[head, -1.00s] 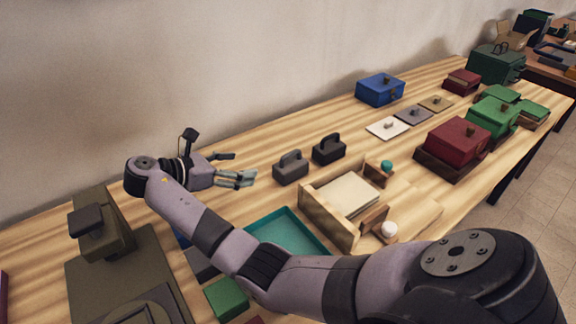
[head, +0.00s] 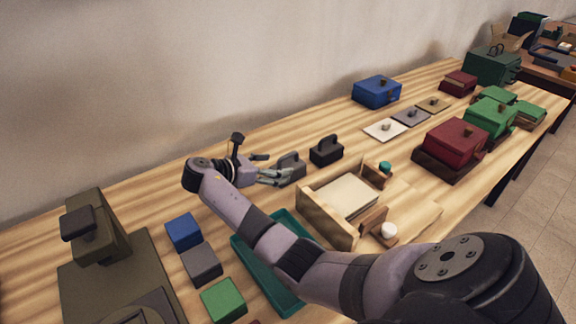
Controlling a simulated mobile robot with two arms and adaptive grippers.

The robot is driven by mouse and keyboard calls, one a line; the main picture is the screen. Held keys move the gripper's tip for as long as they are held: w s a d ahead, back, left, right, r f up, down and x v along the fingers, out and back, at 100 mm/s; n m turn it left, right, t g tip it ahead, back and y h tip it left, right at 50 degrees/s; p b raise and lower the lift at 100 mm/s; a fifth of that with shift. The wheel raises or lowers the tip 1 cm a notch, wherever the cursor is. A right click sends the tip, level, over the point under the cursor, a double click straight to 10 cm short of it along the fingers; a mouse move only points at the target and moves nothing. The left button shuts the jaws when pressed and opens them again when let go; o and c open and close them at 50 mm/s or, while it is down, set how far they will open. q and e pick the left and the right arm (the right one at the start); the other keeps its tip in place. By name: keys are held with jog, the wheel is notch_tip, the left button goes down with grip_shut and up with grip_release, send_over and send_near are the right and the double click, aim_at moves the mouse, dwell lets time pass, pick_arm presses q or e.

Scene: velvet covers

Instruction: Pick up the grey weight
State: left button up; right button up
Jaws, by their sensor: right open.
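The grey weight (head: 293,166), a block with a loop handle on top, stands upright on the wooden table. My right gripper (head: 275,166) is open at its left side, with the fingers pointing right towards it. The near finger overlaps the weight's lower left part in the picture; I cannot tell whether they touch. A similar black weight (head: 327,151) stands just to the right of the grey one. My left gripper is not in view.
A wooden holder with a cream pad (head: 345,196) lies in front of the weights. A teal tray (head: 243,252) is partly under my arm. Blue (head: 183,232), grey (head: 201,264) and green (head: 223,299) blocks lie left of it. The wall runs behind the table.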

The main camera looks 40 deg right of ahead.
aim_at(283, 167)
jog(key=x, duration=0.4)
jog(key=shift+w+d+f, duration=0.15)
jog(key=shift+w+f, duration=0.05)
jog(key=shift+w, duration=0.1)
jog(key=shift+c, duration=0.3)
grip_shut()
dwell(0.4)
jog(key=shift+w+r, duration=0.1)
jog(key=shift+r, duration=0.1)
